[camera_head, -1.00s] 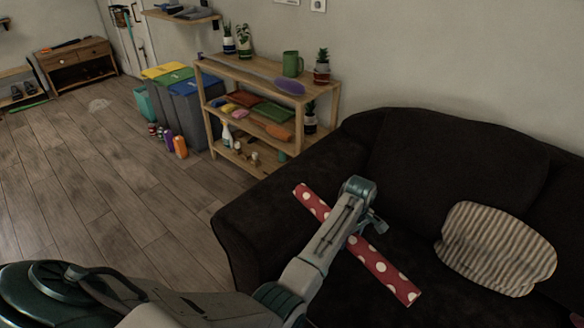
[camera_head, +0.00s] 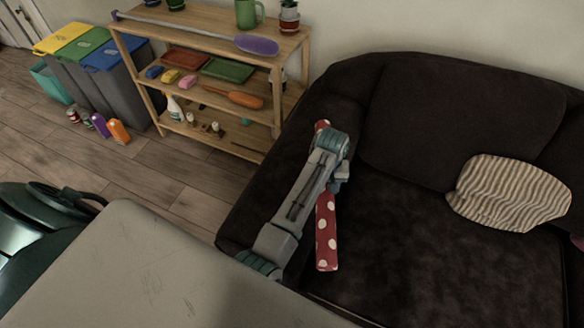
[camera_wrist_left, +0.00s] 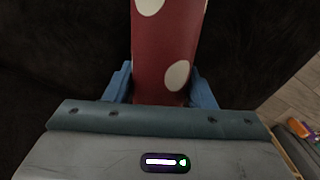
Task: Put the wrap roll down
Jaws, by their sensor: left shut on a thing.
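The wrap roll (camera_head: 327,232) is a long red tube with white dots. In the head view it lies along the inner side of the dark sofa's left arm, over the seat; I cannot tell whether it touches the sofa. My left gripper (camera_head: 340,178) is shut on the roll near its middle, and my wrist hides part of it. In the left wrist view the roll (camera_wrist_left: 166,50) rises between the blue fingers of the left gripper (camera_wrist_left: 162,90). My right gripper is not in view.
The dark sofa (camera_head: 440,255) has a broad bare seat to the right of the roll. A striped cushion (camera_head: 510,192) rests at its right. A wooden shelf (camera_head: 205,38) with several items stands behind the sofa's left arm. Lidded bins (camera_head: 118,85) stand further left.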

